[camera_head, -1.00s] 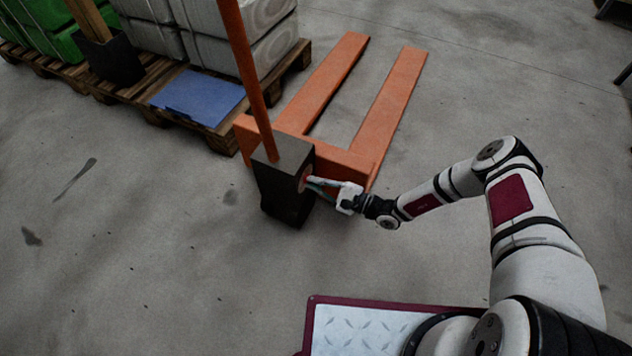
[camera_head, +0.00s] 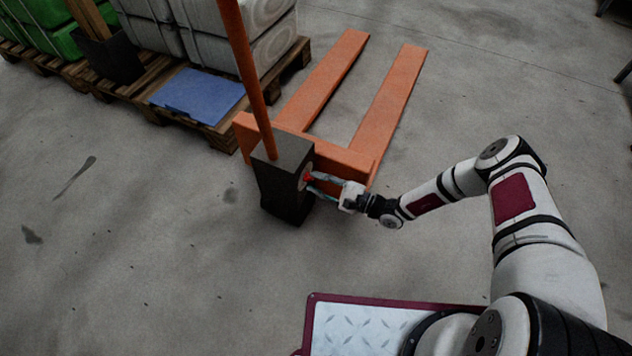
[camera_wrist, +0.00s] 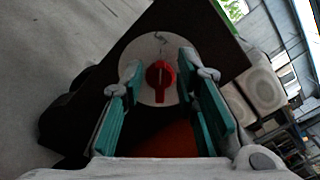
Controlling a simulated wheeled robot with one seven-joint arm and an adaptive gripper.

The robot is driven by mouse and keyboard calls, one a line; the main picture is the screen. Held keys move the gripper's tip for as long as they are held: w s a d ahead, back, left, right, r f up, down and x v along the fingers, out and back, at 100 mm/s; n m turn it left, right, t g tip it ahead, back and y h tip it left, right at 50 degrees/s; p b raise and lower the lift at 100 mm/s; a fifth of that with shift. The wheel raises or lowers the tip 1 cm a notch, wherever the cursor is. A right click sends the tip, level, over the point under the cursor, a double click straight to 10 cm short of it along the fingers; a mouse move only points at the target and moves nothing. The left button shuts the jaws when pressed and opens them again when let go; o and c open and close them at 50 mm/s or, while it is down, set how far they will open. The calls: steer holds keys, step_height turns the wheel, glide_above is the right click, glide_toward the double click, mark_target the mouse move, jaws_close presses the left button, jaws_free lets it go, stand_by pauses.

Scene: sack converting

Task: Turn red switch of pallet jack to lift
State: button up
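The orange pallet jack (camera_head: 389,102) stands on the floor with its forks pointing away and a dark box (camera_head: 284,186) at its near end. The red switch (camera_head: 307,177) is on the right side of that box. In the wrist view the red switch (camera_wrist: 161,80) sits on a round white dial plate (camera_wrist: 145,51), its longer end pointing down in the picture. My gripper (camera_head: 312,184) is open and empty in front of the switch. In the wrist view its teal-padded fingers (camera_wrist: 161,98) stand on both sides of the switch, with gaps visible.
An orange handle bar (camera_head: 250,70) rises from the dark box. To the left, wooden pallets (camera_head: 220,136) carry wrapped sacks (camera_head: 270,45), green bundles and a blue sheet (camera_head: 198,95). The floor around the jack's right side is clear.

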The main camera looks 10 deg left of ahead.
steer(key=v, duration=1.1)
steer(key=shift+d, duration=0.15)
steer(key=shift+r, duration=0.1)
